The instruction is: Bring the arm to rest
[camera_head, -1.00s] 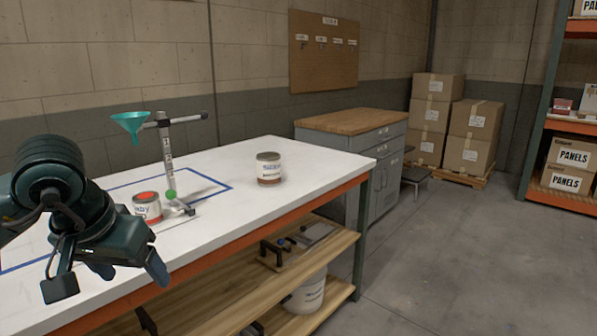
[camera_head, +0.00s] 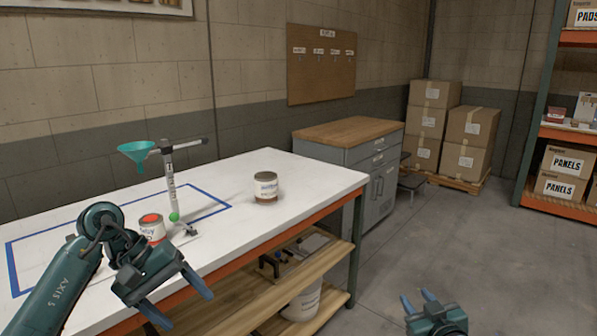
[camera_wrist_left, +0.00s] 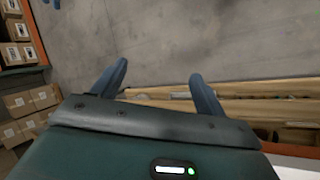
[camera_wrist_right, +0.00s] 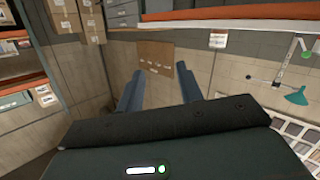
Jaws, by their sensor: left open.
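My left gripper (camera_head: 181,309) is in front of the table's front edge, fingers apart and empty. Its blue fingers also show in the left wrist view (camera_wrist_left: 159,70), over the lower shelf edge and floor. My right gripper (camera_head: 417,299) is low at the bottom of the head view, over the floor right of the table. The right wrist view (camera_wrist_right: 158,71) shows its fingers apart with nothing between them. Neither gripper touches anything that I can see.
A wooden shelf (camera_head: 235,300) lies below. A grey cabinet (camera_head: 375,185) stands behind. Floor at right is clear.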

